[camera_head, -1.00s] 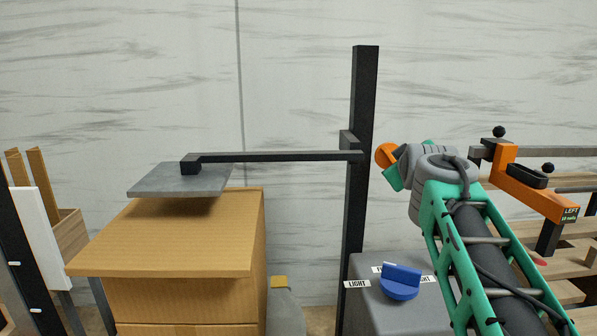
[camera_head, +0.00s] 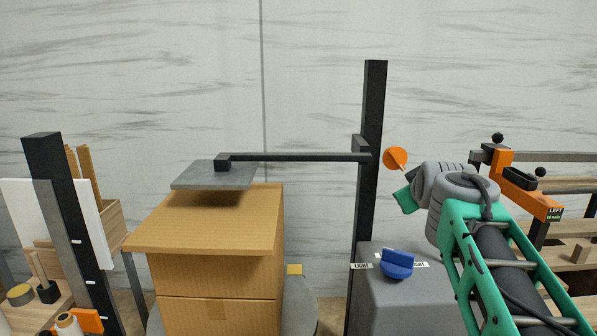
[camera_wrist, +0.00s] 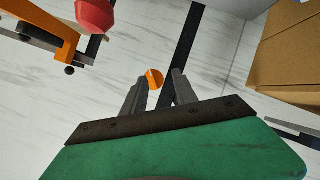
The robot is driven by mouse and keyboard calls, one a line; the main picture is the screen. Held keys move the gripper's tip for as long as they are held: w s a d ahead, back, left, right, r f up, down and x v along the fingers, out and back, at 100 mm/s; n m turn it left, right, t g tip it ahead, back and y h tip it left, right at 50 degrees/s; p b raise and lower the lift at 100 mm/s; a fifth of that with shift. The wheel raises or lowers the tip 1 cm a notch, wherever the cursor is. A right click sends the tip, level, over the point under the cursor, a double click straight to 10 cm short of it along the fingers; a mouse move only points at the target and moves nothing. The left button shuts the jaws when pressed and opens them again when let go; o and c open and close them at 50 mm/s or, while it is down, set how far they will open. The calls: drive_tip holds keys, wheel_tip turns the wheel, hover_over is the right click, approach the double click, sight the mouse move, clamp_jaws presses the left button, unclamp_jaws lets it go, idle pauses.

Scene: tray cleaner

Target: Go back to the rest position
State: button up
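My gripper (camera_wrist: 157,88) is open, with its two grey fingers apart and nothing held between them in the wrist view. An orange knob (camera_wrist: 154,79) shows in the gap, beyond the fingertips, near a black post. In the head view the orange knob (camera_head: 395,158) sits just right of the black post (camera_head: 371,150). My green and grey arm is on the right there, its end close to the knob. The fingers are hidden in that view.
A cardboard box stack (camera_head: 215,235) stands left of the post under a grey plate (camera_head: 213,175) on a black bar. A grey box with a blue dial (camera_head: 397,264) stands below my arm. An orange bracket labelled LEFT (camera_head: 525,195) and wooden shelving are at right.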

drive_tip(key=s+a+f+m+g+y+p, duration=0.1)
drive_tip(key=s+a+g+p, duration=0.2)
drive_tip(key=s+p, duration=0.4)
drive_tip(key=s+a+f+m+g+y+p, duration=0.1)
drive_tip(key=s+a+f+m+g+p, duration=0.1)
drive_tip(key=s+p, duration=0.6)
drive_tip(key=s+a+f+m+g+p, duration=0.1)
drive_tip(key=s+a+g+p, duration=0.3)
drive_tip(key=s, duration=0.9)
drive_tip(key=a+f+p, duration=0.1)
drive_tip(key=a+p, duration=0.1)
drive_tip(key=p, duration=0.1)
drive_tip(key=shift+f+y+p, duration=0.2)
drive_tip(key=shift+y+p, duration=0.15)
drive_tip(key=shift+y, duration=0.05)
